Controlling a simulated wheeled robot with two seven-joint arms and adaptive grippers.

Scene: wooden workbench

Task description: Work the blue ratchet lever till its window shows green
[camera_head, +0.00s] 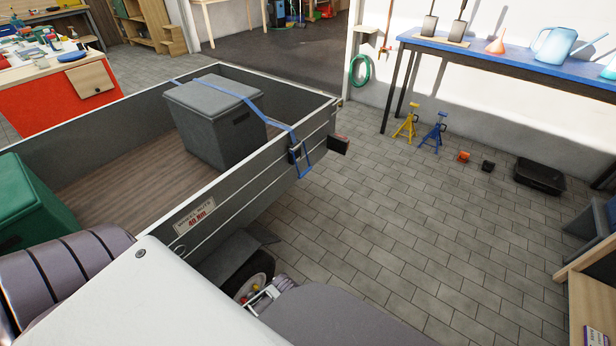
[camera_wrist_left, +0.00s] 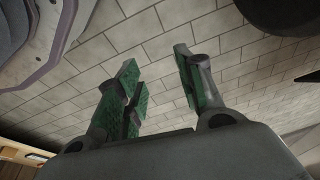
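The blue ratchet lever (camera_head: 306,164) hangs on the outer side of the trailer at its far right corner, below the top edge. Its dark ratchet body (camera_head: 294,154) joins the blue strap (camera_head: 272,118), which runs over a grey lidded box (camera_head: 208,125). The window and its colour are too small to make out. My left gripper (camera_wrist_left: 157,62) shows in the left wrist view, its green-padded fingers apart with only paved floor between them. The lever is not seen in that view.
The grey trailer (camera_head: 262,190) has a wooden floor and a green box (camera_head: 30,205) at the left. Its wheel (camera_head: 255,278) is below. Yellow (camera_head: 408,122) and blue (camera_head: 434,133) stands are on the floor by the bench (camera_head: 480,58).

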